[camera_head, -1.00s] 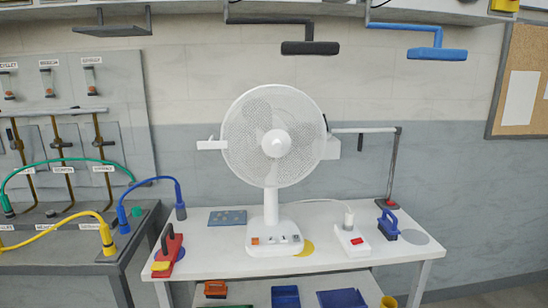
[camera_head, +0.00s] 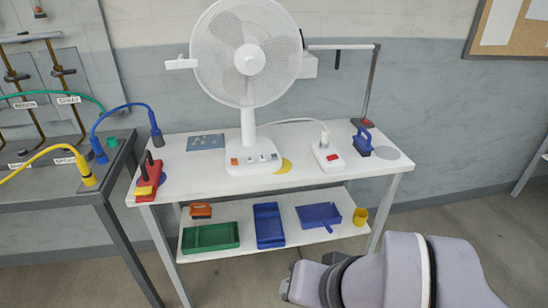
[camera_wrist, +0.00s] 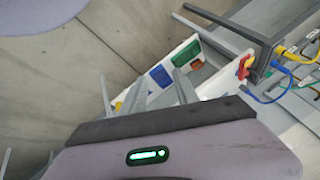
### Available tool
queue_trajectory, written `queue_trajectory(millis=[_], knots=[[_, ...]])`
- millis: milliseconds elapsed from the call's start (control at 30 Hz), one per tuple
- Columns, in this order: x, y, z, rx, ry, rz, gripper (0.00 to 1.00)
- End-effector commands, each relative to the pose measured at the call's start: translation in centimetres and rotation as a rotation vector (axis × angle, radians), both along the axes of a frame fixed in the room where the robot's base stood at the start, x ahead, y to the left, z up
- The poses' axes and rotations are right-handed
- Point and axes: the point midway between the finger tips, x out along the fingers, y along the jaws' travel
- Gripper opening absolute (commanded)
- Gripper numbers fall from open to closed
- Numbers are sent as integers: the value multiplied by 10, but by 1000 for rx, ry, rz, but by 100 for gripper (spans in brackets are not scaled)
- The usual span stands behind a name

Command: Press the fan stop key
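The white fan (camera_head: 247,57) stands upright on the white table (camera_head: 215,182) in the head view. Its base (camera_head: 240,170) carries a row of small keys at the front. The leftmost key (camera_head: 234,161) is orange and the others are pale or grey; their markings are too small to read. My gripper (camera_wrist: 160,75) shows two grey fingers set apart with nothing visible between them in the wrist view. My arm is at the lower right of the head view, in front of and below the tabletop, well away from the keys. The fan is not clearly visible in the wrist view.
A power strip (camera_head: 328,158) with a red switch, a blue-handled tool (camera_head: 362,142) and a red holder (camera_head: 149,178) share the tabletop. The lower shelf holds a green tray (camera_head: 210,237) and blue trays (camera_head: 269,226). A grey bench (camera_head: 85,180) with cables stands left.

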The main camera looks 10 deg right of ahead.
Motion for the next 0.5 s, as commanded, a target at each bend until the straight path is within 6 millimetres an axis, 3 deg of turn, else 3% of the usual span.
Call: queue_trajectory(millis=[200,400,500], knots=[[0,0,0,0,0,0,36],[0,0,0,0,0,0,0],[0,0,0,0,0,0,0]])
